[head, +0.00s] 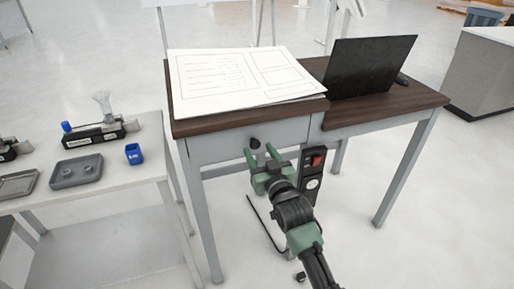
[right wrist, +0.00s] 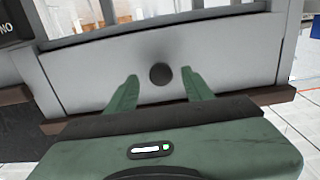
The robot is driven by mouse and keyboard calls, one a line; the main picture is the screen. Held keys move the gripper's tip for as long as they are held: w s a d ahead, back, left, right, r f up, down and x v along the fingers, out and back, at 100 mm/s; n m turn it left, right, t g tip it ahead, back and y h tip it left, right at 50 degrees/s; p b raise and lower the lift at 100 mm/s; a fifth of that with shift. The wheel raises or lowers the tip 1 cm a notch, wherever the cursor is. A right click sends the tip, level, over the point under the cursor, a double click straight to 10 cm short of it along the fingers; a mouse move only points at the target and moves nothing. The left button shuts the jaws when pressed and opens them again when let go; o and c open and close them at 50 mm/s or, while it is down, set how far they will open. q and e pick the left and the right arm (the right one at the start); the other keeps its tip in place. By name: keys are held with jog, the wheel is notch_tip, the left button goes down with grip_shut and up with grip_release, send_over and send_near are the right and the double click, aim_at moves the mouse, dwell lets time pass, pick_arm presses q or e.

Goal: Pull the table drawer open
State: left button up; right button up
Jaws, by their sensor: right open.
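The table (head: 354,113) has a dark wood top and grey legs. Its grey drawer front (head: 217,145) sits under the left part of the top and looks closed. A round black knob (head: 255,143) is on the drawer front; it also shows in the right wrist view (right wrist: 160,74). My right gripper (head: 261,154) is open in front of the drawer. In the right wrist view its green fingers (right wrist: 168,88) stand on either side of the knob, with a gap on both sides. I cannot tell whether the fingertips reach past the knob. My left gripper is not in view.
A large paper sheet (head: 240,77) and a black laptop (head: 367,66) lie on the tabletop. A black box with a red switch (head: 316,161) is under the table, close to my right arm.

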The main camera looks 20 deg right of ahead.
jog(key=shift+w+a, duration=0.1)
jog(key=shift+w, duration=1.1)
grip_shut()
dwell(0.6)
